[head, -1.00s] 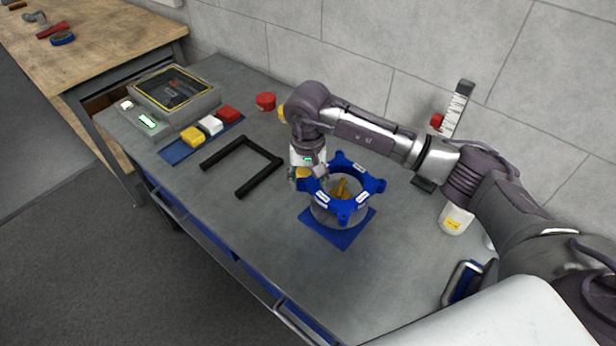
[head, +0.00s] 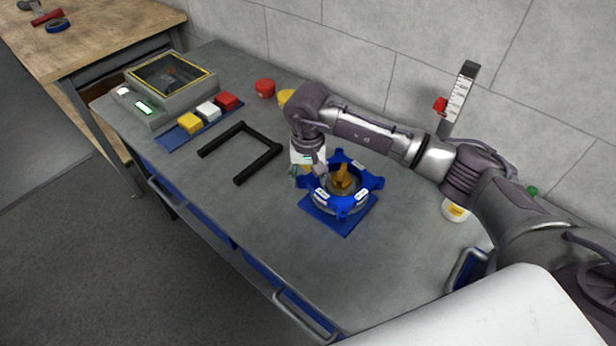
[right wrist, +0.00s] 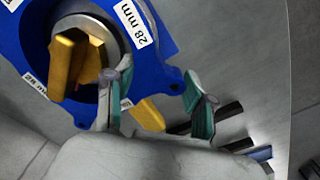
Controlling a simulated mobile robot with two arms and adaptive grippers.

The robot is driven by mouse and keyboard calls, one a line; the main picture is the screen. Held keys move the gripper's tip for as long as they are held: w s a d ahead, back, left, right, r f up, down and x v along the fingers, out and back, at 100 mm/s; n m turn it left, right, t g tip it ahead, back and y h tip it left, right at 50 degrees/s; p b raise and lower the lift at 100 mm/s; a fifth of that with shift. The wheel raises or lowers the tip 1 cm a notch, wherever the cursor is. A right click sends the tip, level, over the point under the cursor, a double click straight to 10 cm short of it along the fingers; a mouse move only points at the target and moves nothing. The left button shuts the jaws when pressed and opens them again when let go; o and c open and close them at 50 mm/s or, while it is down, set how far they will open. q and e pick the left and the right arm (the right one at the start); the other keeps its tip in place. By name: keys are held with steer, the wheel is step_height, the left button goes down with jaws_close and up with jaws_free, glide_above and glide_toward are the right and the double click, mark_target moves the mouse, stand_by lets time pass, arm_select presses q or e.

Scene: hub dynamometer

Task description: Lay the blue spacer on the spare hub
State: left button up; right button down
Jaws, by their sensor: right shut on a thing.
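The blue spacer (head: 373,183) is a lugged ring with white labels; one reads 28 mm in the right wrist view (right wrist: 150,72). It sits low over the grey spare hub (head: 341,204), whose yellow centre piece (head: 343,178) shows through its opening. Whether the spacer rests fully on the hub I cannot tell. My right gripper (head: 309,176) is at the spacer's left side, shut on its edge. In the right wrist view its teal-padded fingers (right wrist: 158,78) stand either side of the blue edge. My left gripper is not in view.
The hub stands on a blue mat (head: 342,227). A black U-shaped frame (head: 263,167), coloured blocks (head: 208,110) and a screened device (head: 172,82) lie left. A red cap (head: 265,88) is behind. A height gauge (head: 459,97) and a white jar (head: 455,209) stand right. The front table is clear.

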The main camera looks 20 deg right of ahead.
steer(key=shift+f, duration=0.1)
stand_by(0.3)
steer(key=shift+c, duration=1.5)
jaws_free()
